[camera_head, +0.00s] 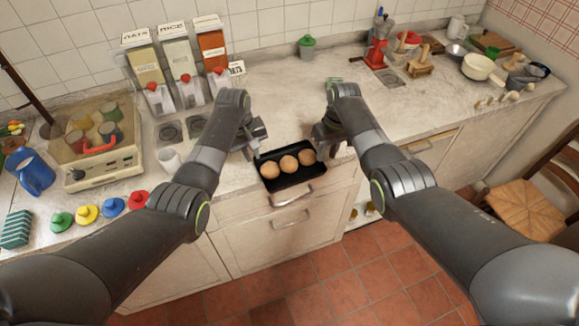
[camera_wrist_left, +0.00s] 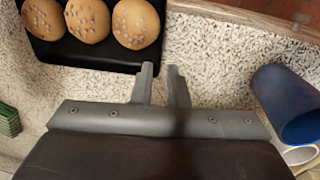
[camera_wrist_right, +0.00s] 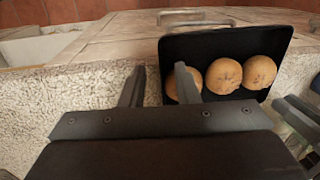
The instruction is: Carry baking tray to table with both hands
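The black baking tray (camera_head: 292,183) lies on the front of the stone counter with three round brown buns (camera_head: 289,164) in a row. In the head view my left gripper (camera_head: 254,146) is at the tray's left end and my right gripper (camera_head: 325,143) at its right end. Contact is unclear. No separate table is identifiable.
Cereal-type dispensers (camera_head: 178,60) stand behind my left arm, with a white mug (camera_head: 170,160) nearby. A blue pitcher (camera_head: 32,172) and coloured lids are on the left. A wooden chair (camera_head: 535,195) stands right. Open tiled floor (camera_head: 330,285) lies in front of the cabinets.

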